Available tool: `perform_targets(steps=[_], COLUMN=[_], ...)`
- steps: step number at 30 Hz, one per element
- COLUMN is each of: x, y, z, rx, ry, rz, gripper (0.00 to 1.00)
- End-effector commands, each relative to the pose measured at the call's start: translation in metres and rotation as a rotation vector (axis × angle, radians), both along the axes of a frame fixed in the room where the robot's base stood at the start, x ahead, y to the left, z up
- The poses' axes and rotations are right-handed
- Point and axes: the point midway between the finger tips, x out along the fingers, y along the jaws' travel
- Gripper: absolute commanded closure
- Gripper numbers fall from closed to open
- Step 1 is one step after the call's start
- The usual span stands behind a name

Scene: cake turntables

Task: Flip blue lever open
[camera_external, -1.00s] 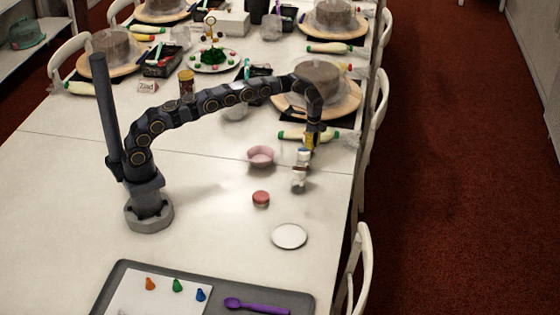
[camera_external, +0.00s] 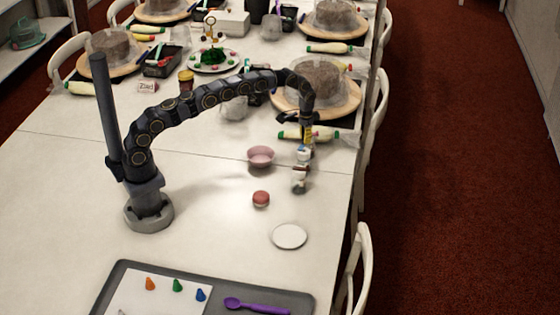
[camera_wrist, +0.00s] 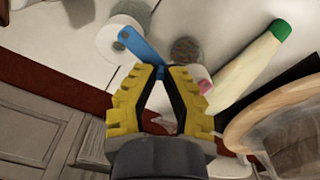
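The blue lever (camera_wrist: 141,46) is a flat bar in the wrist view, slanting from upper left down to my fingertips. Its upper end lies over a white round body (camera_wrist: 112,38). In the external view a small white device (camera_external: 300,180) stands on the table below my gripper (camera_external: 305,148); its lever is too small to make out there. In the wrist view my yellow-and-black gripper (camera_wrist: 160,71) has its fingertips drawn together at the lever's lower end. Whether the tips pinch the lever or only touch it cannot be told.
A pink bowl (camera_external: 261,156) and a pink round item (camera_external: 261,199) stand left of the device. A white disc (camera_external: 289,236) lies nearer the camera. A green-capped bottle (camera_wrist: 245,72) and a cake turntable (camera_external: 345,100) are close by.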

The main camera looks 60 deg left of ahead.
Motion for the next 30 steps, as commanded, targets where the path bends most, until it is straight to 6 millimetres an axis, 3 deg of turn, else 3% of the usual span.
perform_targets(steps=[15,30], x=[-0.011,-0.013], y=[0.011,0.012], z=[-0.003,-0.002], rx=[0.001,0.001], ry=[0.009,0.007], rz=[0.324,0.379], gripper=[1.0,1.0])
